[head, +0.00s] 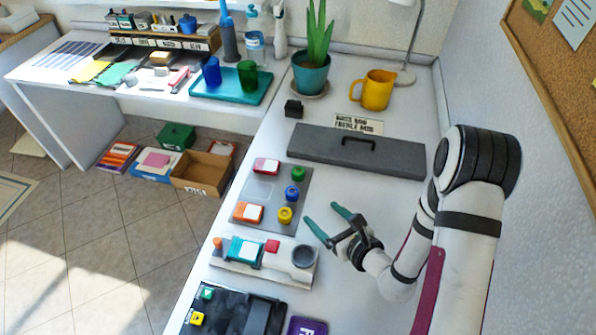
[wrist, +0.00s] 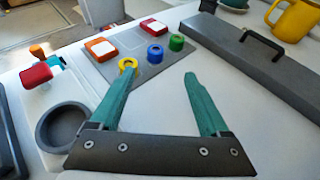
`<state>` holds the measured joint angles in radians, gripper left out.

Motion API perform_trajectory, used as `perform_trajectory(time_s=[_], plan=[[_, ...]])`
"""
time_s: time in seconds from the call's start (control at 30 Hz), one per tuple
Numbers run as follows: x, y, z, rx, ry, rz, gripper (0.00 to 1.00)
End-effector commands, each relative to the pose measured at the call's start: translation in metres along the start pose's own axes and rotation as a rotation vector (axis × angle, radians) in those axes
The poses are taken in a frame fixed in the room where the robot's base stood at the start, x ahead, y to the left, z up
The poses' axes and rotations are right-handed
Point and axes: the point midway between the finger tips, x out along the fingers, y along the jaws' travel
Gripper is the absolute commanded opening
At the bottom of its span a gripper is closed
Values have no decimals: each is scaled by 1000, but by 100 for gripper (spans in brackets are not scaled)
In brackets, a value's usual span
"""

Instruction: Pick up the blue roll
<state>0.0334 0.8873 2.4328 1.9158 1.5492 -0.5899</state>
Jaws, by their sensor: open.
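The blue roll (head: 291,193) stands on a grey board (head: 272,215), between a green roll (head: 298,174) and a yellow roll (head: 285,215). In the wrist view the blue roll (wrist: 155,54) shows beyond the gap between my fingertips, unobstructed. My gripper (head: 322,213) is open and empty, with teal fingers spread, to the right of the board in the head view. In the wrist view the left fingertip of my gripper (wrist: 160,75) overlaps the lower part of the yellow roll (wrist: 127,66). The blue roll is apart from both fingers.
Red and orange white-topped blocks (head: 248,212) sit on the board's left side. A long grey box with a black handle (head: 357,150) lies behind. A white holder with a grey cup (head: 304,256) stands in front.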

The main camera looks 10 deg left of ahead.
Motion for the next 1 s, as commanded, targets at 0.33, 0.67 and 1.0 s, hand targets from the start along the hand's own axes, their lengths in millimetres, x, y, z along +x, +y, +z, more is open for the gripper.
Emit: perform_trajectory(time_s=[0.33,0.67,1.0], plan=[[85,2,1,-3,-2,4,80],[133,11,-1,-3,-3,6,80],[150,9,-1,-1,-2,3,80]])
